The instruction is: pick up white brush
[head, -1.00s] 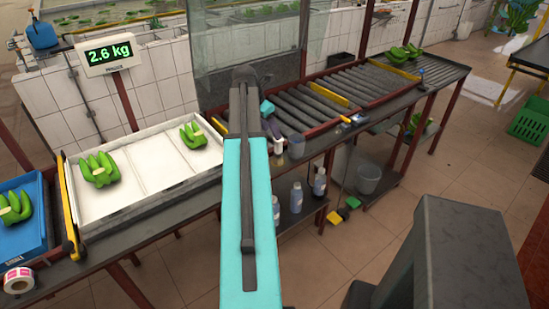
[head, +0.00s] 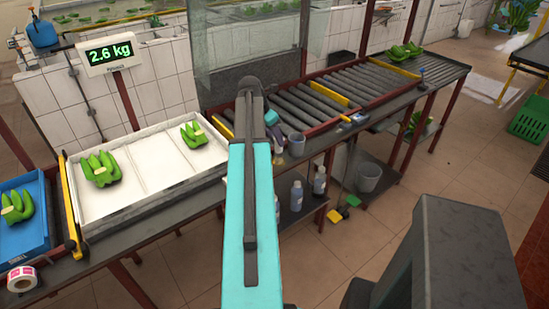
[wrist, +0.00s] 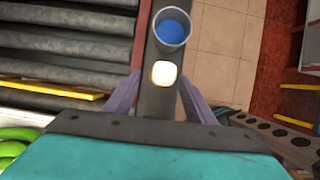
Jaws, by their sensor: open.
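A small white rounded block (wrist: 163,74), which looks like the white brush, lies on the dark bench edge in the wrist view. My gripper (wrist: 160,82) has its two lavender fingers spread, one to each side of the white block in the picture. Nothing is held between them. I cannot tell how far above the block the fingertips are. In the head view my arm hides most of the gripper and I cannot make out the brush clearly.
A grey cup with blue inside (wrist: 172,28) stands close to the white block. Dark rollers (wrist: 65,55) run along the left. A white tray (head: 145,168) with green bananas (head: 100,168) is left of my arm. Tiled floor lies to the right.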

